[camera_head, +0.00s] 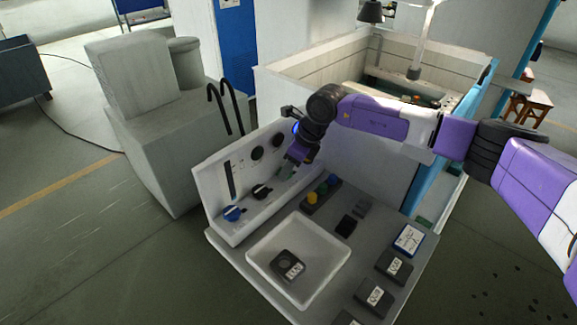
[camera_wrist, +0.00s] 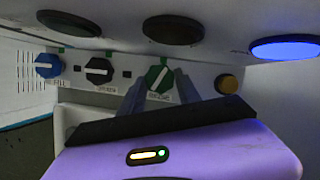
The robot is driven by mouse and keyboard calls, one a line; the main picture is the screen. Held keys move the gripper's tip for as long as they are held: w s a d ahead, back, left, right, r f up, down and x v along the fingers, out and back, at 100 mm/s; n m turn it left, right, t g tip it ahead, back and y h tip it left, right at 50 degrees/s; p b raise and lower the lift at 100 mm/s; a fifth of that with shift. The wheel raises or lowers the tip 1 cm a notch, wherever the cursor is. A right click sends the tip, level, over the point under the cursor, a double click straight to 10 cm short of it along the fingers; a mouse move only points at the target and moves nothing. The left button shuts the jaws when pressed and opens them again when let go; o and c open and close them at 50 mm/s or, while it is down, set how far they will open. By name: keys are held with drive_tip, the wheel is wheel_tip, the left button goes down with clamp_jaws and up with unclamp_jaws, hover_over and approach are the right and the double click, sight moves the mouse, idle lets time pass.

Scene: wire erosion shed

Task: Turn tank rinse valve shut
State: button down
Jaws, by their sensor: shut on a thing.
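The panel carries a row of knobs. A green knob (camera_wrist: 158,76) with a white pointer line sits in the middle of the row in the wrist view, its line tilted from upper right to lower left. My gripper (camera_wrist: 160,90) has its two grey fingers on either side of this green knob and is shut on it. In the head view my gripper (camera_head: 289,166) reaches down to the upright panel (camera_head: 215,188), and the green knob is mostly hidden by the fingers. The label below it is too small to read surely, so I cannot confirm which knob is the tank rinse valve.
A white tray (camera_head: 256,264) holding a dark block (camera_head: 287,265) and several labelled blocks lie on the bench. A large tank stands behind.

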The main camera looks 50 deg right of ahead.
drive_tip(key=m+h, duration=0.1)
drive_tip(key=m, duration=0.1)
drive_tip(key=shift+a+m+b, duration=0.2)
drive_tip(key=shift+m+b, duration=0.15)
drive_tip(key=shift+m, duration=0.05)
drive_tip(key=m+b, duration=0.1)
drive_tip(key=m+h+b, duration=0.1)
drive_tip(key=m, duration=0.1)
drive_tip(key=shift+a+f+m+h, duration=0.15)
drive_tip(key=shift+m+h, duration=0.15)
drive_tip(key=m+h+b, duration=0.1)
drive_tip(key=m+b, duration=0.2)
drive_tip(key=shift+w+a+b, duration=0.1)
drive_tip(key=shift+b, duration=0.2)
drive_tip(key=shift+a+m+g+h+b, duration=0.1)
drive_tip(key=shift+m+g+h+b, duration=0.35)
drive_tip(key=shift+m+b, duration=1)
drive_tip(key=shift+r+m, duration=0.2)
drive_tip(key=shift+m, duration=0.15)
drive_tip(key=c, duration=1.1)
unclamp_jaws()
